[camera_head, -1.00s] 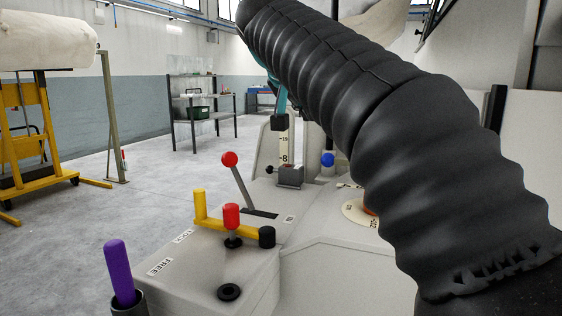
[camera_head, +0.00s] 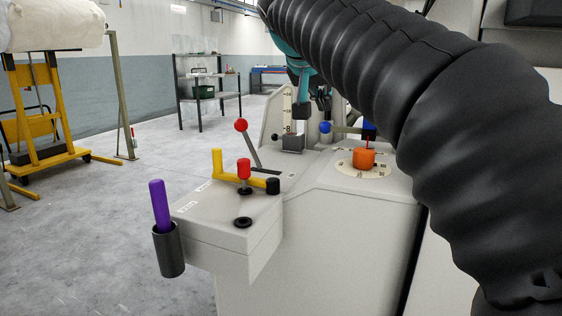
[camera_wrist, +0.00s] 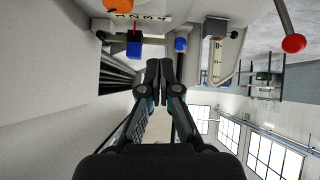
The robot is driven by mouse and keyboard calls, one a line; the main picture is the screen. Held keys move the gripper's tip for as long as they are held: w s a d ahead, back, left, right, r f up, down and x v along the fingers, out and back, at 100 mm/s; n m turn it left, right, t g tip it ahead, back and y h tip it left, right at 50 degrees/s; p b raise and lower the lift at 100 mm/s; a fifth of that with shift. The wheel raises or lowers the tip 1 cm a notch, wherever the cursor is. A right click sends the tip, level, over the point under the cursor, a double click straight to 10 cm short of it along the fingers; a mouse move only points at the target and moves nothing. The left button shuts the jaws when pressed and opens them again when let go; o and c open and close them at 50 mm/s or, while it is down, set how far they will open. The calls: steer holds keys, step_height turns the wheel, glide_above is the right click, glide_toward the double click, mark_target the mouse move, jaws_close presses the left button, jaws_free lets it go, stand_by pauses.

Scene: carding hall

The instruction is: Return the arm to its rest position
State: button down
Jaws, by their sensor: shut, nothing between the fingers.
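My gripper (camera_wrist: 160,66) is shut and empty in the wrist view, its two fingers together, with clear space around the tips. In the head view my black sleeved arm (camera_head: 400,75) reaches from the lower right to the upper middle. The teal wrist (camera_head: 287,48) shows past it, above the far end of the machine panel, and the fingers are hard to make out there. The wrist view looks upside down on the panel: a blue block (camera_wrist: 134,49), a blue ball knob (camera_wrist: 180,44) and a scale (camera_wrist: 216,62) lie beyond the fingertips.
The panel (camera_head: 225,225) carries a red ball lever (camera_head: 241,125), a yellow handle (camera_head: 217,165), a red knob (camera_head: 244,168) and an orange dial knob (camera_head: 364,158). A purple handle (camera_head: 160,205) stands in a dark cup (camera_head: 168,250). Open floor (camera_head: 110,220) lies left.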

steer(key=s+d+f+n+g+y, duration=0.1)
steer(key=s+d+f, duration=0.1)
steer(key=s+f, duration=0.7)
steer(key=s+d+f+n+g+y, duration=0.1)
steer(key=s+d+f, duration=0.2)
steer(key=s+f, duration=0.6)
steer(key=s+d+f+n+g+y, duration=0.1)
steer(key=s+d+f+y, duration=0.1)
steer(key=s+f, duration=0.7)
step_height(320, 180, down, 8)
steer(key=shift+d+r, duration=0.2)
steer(key=shift+d, duration=0.1)
